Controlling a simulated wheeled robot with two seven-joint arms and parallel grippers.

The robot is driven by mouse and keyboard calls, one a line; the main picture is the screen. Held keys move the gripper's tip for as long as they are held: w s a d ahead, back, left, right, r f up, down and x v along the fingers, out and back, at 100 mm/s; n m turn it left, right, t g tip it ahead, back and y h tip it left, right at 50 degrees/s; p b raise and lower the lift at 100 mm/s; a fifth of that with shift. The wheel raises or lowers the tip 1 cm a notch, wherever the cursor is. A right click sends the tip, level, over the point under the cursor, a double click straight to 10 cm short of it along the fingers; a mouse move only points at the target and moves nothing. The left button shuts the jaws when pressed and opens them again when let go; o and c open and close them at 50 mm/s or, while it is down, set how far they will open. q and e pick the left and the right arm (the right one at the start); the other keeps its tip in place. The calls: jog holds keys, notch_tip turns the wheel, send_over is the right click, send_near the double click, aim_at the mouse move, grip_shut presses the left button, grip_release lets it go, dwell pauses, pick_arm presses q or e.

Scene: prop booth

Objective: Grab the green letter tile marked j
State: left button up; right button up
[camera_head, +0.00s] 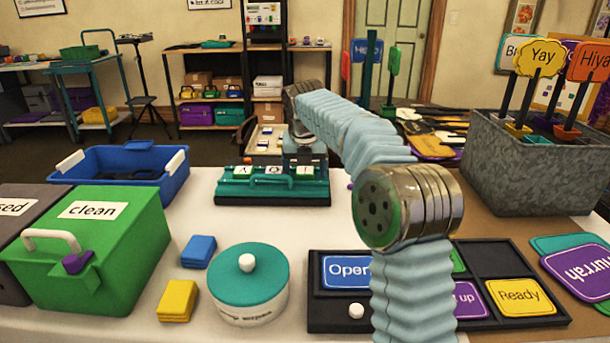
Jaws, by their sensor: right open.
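A teal letter rack (270,191) stands on the white table at the middle. Several small green-edged letter tiles sit along it, with white faces and dark letters. The left tile (243,171) seems to read A; the middle tile (274,171) is too small to read surely. The rightmost tile (304,172) seems to bear a j-like letter. My right gripper (303,160) is open, pointing down right at this rightmost tile. I cannot tell whether its fingers touch or straddle the tile. My left gripper is not in view.
A teal-lidded round pot (247,276), a blue block (198,251) and a yellow block (177,300) stand in front. A green box (120,240) and blue crate (100,160) are left. A black sign tray (500,262) and grey sign bin (520,165) are right.

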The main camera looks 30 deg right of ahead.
jog(key=c, duration=1.1)
jog(key=shift+r, duration=0.1)
